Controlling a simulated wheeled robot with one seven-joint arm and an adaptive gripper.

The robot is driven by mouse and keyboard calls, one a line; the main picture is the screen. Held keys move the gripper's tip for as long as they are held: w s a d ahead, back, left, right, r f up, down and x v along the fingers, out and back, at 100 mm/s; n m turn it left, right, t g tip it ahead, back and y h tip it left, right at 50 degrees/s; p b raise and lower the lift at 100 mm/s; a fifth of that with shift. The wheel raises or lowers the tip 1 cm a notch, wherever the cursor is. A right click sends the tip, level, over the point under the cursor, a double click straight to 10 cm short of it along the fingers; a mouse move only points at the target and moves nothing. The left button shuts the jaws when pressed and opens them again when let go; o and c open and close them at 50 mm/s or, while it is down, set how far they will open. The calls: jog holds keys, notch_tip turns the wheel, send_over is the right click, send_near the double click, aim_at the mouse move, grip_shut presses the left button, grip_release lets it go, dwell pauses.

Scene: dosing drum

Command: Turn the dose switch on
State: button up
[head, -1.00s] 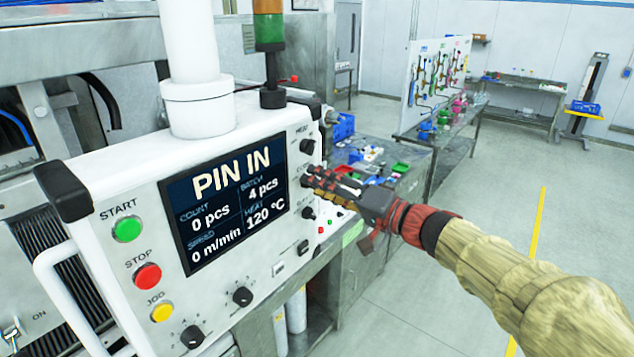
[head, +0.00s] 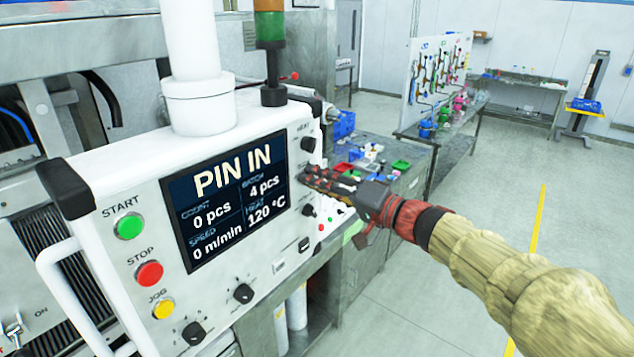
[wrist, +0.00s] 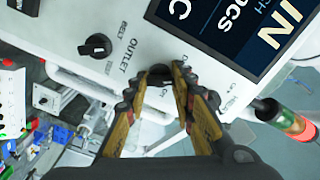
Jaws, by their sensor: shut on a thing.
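The white control panel (head: 240,290) faces me at an angle, with a column of dark rotary knobs down its right side. My gripper (head: 308,180) reaches that column from the right. In the wrist view my gripper (wrist: 158,92) has its two fingers shut on a dark knob (wrist: 160,73), one on each side. The label beside this knob is partly covered, so I cannot read it as the dose switch. The fingers hide most of the knob, so its setting is unclear. The display (head: 226,202) reads "PIN IN", 0 pcs and 120 °C.
The OUTLET knob (wrist: 97,45) sits next to the held knob. The HEAT knob (head: 307,146) is above it. START (head: 128,226), STOP (head: 149,273) and JOG (head: 163,308) buttons are at the left. A bench with small parts stands behind my gripper; the floor at right is clear.

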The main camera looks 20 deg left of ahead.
grip_shut()
jog(key=shift+f+m+b, duration=0.15)
jog(key=shift+m+b, duration=0.25)
jog(key=shift+b, duration=0.1)
jog(key=shift+m+b, duration=2.15)
jog(key=shift+m, duration=3.35)
jog(key=shift+f, duration=0.1)
jog(key=o, duration=0.9)
grip_release()
jog(key=shift+c, duration=0.2)
